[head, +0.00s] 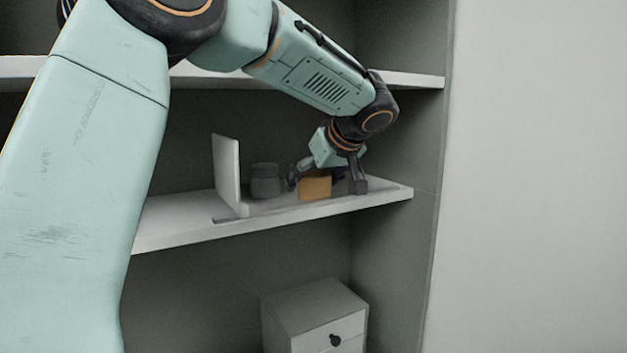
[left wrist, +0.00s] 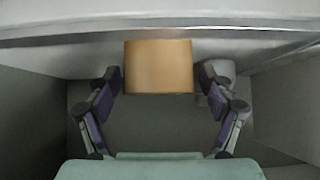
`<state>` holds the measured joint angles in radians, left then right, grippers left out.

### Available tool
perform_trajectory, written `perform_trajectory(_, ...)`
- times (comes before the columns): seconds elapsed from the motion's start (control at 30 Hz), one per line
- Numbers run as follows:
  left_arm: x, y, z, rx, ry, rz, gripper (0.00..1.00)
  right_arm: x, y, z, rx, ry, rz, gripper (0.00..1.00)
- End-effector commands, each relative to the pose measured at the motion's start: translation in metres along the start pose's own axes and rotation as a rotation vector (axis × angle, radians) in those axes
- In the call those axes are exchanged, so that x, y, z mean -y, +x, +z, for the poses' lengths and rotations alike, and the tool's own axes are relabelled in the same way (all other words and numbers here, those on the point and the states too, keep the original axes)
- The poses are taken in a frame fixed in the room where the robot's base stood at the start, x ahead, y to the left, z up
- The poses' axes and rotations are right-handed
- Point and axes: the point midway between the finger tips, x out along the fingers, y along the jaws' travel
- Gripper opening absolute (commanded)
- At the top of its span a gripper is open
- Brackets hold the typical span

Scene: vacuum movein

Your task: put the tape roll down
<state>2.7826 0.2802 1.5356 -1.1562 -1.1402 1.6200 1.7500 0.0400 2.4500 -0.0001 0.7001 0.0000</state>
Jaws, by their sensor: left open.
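The tape roll (head: 315,188) is an orange-tan block-like shape on the middle shelf (head: 180,228) in the head view. It also shows at the top middle of the left wrist view (left wrist: 158,66). My left gripper (head: 325,184) is open around it, with one finger on each side. In the left wrist view the fingers (left wrist: 160,80) stand apart, with a narrow gap at each side of the roll. The roll looks to rest on the shelf. My right gripper is not in view.
A grey jar (head: 265,181) stands left of the roll, close to my left finger. A white upright divider (head: 228,172) stands further left. The cabinet's right wall is close to the gripper. A small drawer box (head: 315,315) stands below.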

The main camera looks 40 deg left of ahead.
Motion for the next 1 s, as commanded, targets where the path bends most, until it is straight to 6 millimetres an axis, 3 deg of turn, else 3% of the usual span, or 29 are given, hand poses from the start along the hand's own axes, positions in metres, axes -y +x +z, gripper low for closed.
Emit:
perform_trajectory(0.17,-0.001,-0.014,-0.002,-0.004,-0.002,0.002,0.81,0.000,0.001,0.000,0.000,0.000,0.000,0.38)
perform_trajectory(0.63,0.000,-0.103,-0.001,-0.004,-0.001,0.001,0.81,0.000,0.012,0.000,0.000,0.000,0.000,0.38)
perform_trajectory(0.8,0.000,-0.118,-0.001,-0.002,-0.001,0.001,0.81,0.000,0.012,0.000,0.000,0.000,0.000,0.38)
perform_trajectory(1.0,0.000,-0.121,-0.001,0.000,0.000,0.000,0.81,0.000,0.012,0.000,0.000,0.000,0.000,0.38)
